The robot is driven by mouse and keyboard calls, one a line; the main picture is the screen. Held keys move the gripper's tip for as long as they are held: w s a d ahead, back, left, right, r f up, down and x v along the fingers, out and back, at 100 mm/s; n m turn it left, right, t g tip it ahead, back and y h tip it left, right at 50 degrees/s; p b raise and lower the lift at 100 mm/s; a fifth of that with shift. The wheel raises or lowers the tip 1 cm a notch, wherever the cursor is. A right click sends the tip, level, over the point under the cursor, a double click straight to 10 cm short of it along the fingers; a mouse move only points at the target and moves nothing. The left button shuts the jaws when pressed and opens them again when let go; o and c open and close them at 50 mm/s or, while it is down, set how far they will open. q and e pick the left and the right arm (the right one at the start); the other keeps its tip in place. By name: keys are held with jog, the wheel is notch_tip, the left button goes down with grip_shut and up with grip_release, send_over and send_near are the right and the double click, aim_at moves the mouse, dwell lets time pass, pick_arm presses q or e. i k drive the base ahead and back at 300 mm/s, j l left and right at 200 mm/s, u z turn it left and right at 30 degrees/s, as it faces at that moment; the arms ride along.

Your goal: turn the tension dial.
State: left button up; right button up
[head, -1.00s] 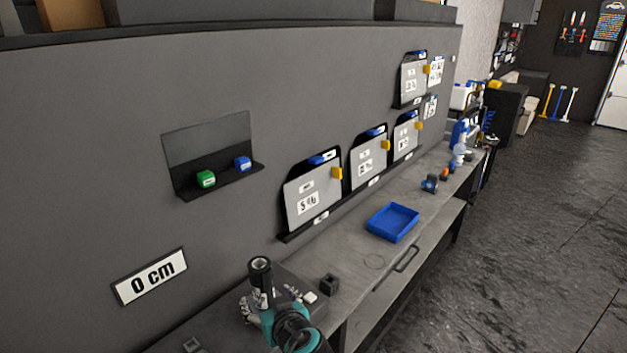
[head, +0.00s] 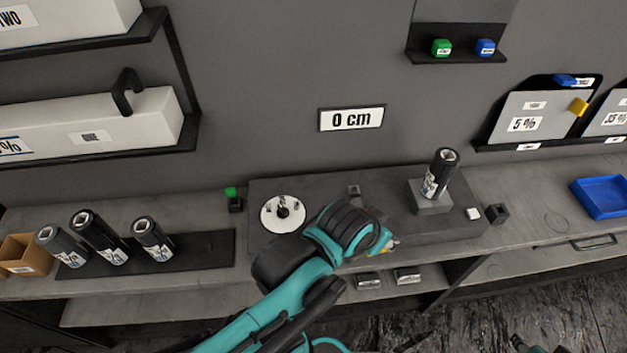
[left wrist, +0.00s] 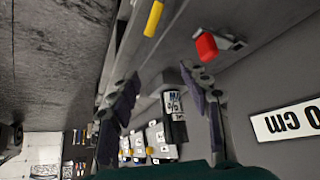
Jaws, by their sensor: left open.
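A round white dial (head: 283,213) with a dark centre knob lies on the left part of a dark grey panel on the bench; I take it for the tension dial. My left gripper (head: 390,243) is over the panel's front, right of the dial and apart from it. In the left wrist view it (left wrist: 163,95) is open, with nothing held between its fingers. A black labelled roll (head: 438,176) stands upright on a grey block at the panel's right; it shows beyond the fingers in the left wrist view (left wrist: 174,115). My right gripper is not clearly visible.
Three black rolls (head: 100,240) stand on a dark mat at left. A "0 cm" sign (head: 351,119) hangs above the panel. A small green-topped part (head: 231,193) is left of the dial. A red part (left wrist: 207,45) and a yellow part (left wrist: 153,18) show in the left wrist view.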

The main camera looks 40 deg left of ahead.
aim_at(283, 213)
jog(key=u, duration=1.9)
jog(key=i+j+z, duration=0.15)
jog(key=i, duration=0.2)
